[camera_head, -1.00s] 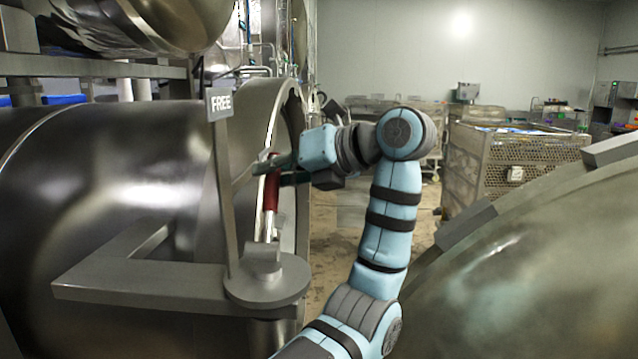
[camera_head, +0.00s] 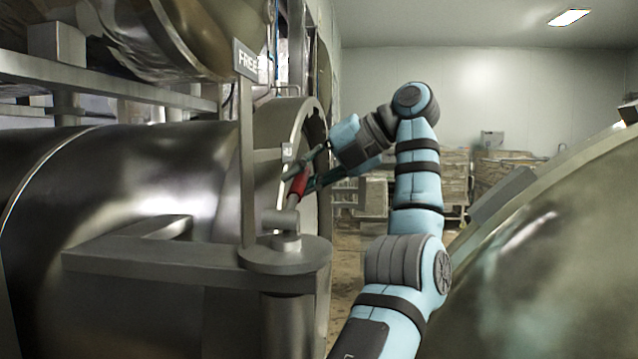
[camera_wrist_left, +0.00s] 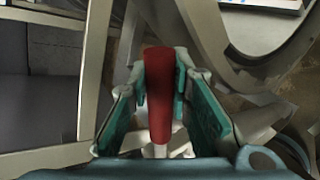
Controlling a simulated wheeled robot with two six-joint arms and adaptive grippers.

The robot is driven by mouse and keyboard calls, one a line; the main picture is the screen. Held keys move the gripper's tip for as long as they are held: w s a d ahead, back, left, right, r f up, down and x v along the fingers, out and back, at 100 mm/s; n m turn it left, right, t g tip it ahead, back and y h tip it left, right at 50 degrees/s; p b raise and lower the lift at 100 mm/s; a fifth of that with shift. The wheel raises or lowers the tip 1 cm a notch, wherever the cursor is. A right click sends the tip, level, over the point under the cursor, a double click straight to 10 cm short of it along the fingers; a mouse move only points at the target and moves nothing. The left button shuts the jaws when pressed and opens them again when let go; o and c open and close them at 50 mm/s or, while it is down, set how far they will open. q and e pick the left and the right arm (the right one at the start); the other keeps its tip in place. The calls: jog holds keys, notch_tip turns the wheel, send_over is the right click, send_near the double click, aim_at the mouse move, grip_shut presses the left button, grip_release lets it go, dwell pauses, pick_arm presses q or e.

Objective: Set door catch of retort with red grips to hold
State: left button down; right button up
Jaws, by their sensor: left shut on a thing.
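The door catch is a lever with a red grip (camera_head: 299,184) on a pivot above a round steel plate (camera_head: 285,251) beside the retort (camera_head: 160,170). The lever leans away from upright, toward the right and the retort's open end. A sign reading FREE (camera_head: 246,60) stands on a post to the left of the lever. My left gripper (camera_head: 302,172) is shut on the red grip. In the left wrist view the red grip (camera_wrist_left: 158,90) lies between the teal finger pads (camera_wrist_left: 160,110). My right gripper is not in view.
A second large steel vessel (camera_head: 560,230) fills the right side. Mesh crates (camera_head: 500,170) stand at the back. A flat steel arm (camera_head: 165,260) runs left from the pivot plate.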

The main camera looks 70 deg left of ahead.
pick_arm(q)
jog(key=shift+f, duration=0.15)
jog(key=c, duration=1.4)
grip_release()
jog(key=shift+s, duration=0.1)
jog(key=shift+c, duration=0.2)
